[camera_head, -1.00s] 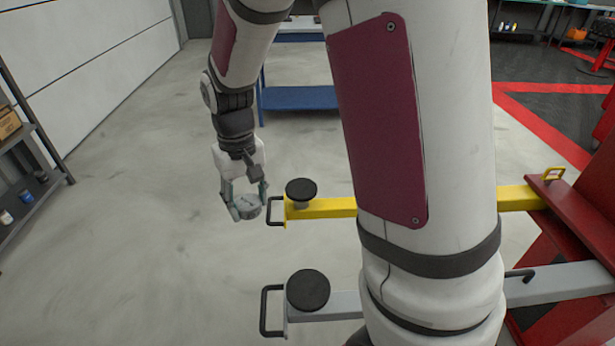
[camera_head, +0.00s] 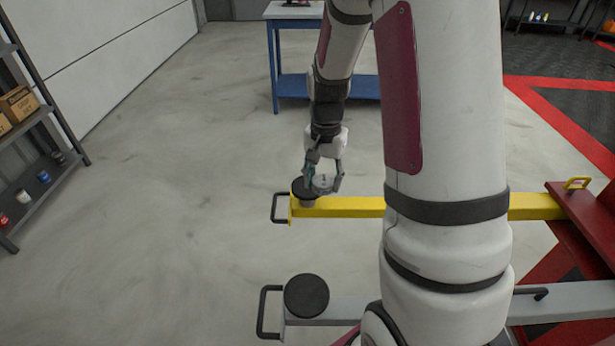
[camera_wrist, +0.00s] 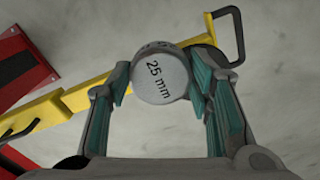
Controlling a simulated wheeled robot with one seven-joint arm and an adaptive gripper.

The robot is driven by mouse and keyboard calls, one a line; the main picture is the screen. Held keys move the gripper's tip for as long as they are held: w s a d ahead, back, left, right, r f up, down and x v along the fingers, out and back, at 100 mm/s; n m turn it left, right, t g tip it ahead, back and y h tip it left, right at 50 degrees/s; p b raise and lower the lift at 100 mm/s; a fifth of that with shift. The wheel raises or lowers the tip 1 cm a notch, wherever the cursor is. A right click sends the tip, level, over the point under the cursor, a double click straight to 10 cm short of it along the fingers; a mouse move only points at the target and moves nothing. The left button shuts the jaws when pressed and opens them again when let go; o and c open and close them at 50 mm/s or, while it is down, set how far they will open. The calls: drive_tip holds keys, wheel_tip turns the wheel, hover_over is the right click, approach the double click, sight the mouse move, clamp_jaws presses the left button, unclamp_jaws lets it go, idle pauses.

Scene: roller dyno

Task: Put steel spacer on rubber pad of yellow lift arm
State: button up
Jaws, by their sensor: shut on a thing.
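My gripper (camera_head: 324,184) is shut on the steel spacer (camera_wrist: 162,78), a short grey round piece marked "25 mm". In the head view the spacer (camera_head: 323,183) shows between the fingers, at the right side of the rubber pad. The yellow lift arm (camera_head: 350,207) runs from the red post leftward and ends in a black handle. Its round black rubber pad (camera_head: 303,188) sits near that end, partly covered by my gripper. In the wrist view the pad (camera_wrist: 208,52) is mostly hidden behind the spacer. I cannot tell how high the spacer is above the pad.
A grey lift arm (camera_head: 345,309) with its own black pad (camera_head: 306,296) lies nearer. The red lift post (camera_head: 575,225) is at the right. A blue table (camera_head: 290,87) stands behind, and a shelf (camera_head: 40,120) is at the left. The floor at left is clear.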

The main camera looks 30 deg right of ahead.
drive_tip(key=w, duration=0.6)
drive_tip(key=shift+w+f, duration=0.3)
drive_tip(key=shift+f+b, duration=0.4)
drive_tip(key=shift+f, duration=1.35)
drive_tip(key=shift+f, duration=0.1)
drive_tip(key=o, duration=1.3)
drive_tip(key=shift+o, duration=0.2)
